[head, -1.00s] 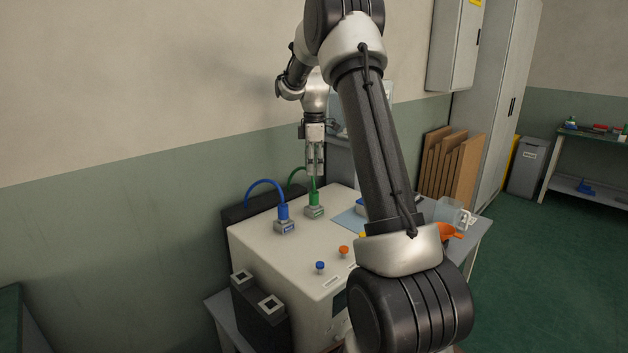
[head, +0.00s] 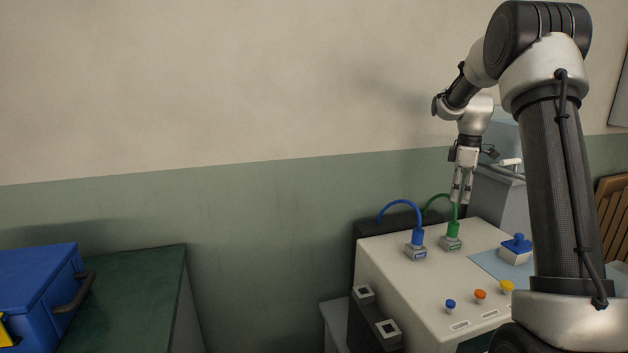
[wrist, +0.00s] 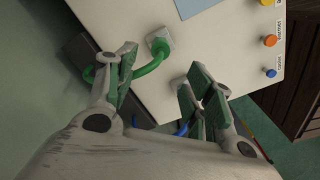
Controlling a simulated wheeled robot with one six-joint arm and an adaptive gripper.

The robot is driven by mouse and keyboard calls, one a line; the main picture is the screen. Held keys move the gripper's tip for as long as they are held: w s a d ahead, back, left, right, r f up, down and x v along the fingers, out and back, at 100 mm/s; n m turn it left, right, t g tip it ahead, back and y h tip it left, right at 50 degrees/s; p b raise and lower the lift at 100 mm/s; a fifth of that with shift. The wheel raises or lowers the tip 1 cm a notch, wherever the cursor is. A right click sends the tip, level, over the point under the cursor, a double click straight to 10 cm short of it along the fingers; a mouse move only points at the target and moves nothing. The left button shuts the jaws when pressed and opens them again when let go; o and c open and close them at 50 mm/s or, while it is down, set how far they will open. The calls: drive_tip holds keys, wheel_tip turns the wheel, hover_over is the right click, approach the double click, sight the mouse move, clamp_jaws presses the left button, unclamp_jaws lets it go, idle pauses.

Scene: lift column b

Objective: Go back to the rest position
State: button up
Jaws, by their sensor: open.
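My gripper (head: 462,187) hangs pointing down above the back of the white machine (head: 400,275) in the head view. Its fingers are apart and nothing is between them. In the wrist view my gripper (wrist: 158,95) also shows open. The green plug with its hose (head: 453,229) stands in a socket on the machine top, just below the fingertips. It also shows in the wrist view (wrist: 158,52), beyond the fingers and apart from them. The blue plug with its hose (head: 417,238) stands to its left; in the wrist view it is mostly hidden behind a finger.
Blue (head: 450,306), orange (head: 480,296) and yellow (head: 507,286) knobs sit on the machine's front top. A blue-handled block (head: 516,248) stands near a light blue mat (head: 489,264). A blue case (head: 38,287) rests on a green-topped bench (head: 130,300) at left. The wall is close behind.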

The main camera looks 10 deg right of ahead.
drive_tip(key=shift+s+f+m, duration=0.1)
drive_tip(key=shift+f+m, duration=0.1)
drive_tip(key=shift+m, duration=0.5)
drive_tip(key=s+a+r+m+t, duration=0.1)
drive_tip(key=s+a+r+m, duration=0.2)
drive_tip(key=s, duration=0.9)
drive_tip(key=s+a+r+m+t, duration=0.2)
drive_tip(key=s+a, duration=0.4)
drive_tip(key=s, duration=0.6)
drive_tip(key=s+a+r+m+t, duration=0.1)
drive_tip(key=s+a+r+m, duration=0.3)
drive_tip(key=s, duration=0.7)
drive_tip(key=shift+s+a+m, duration=0.4)
drive_tip(key=shift+a+m, duration=0.1)
drive_tip(key=shift+a, duration=0.3)
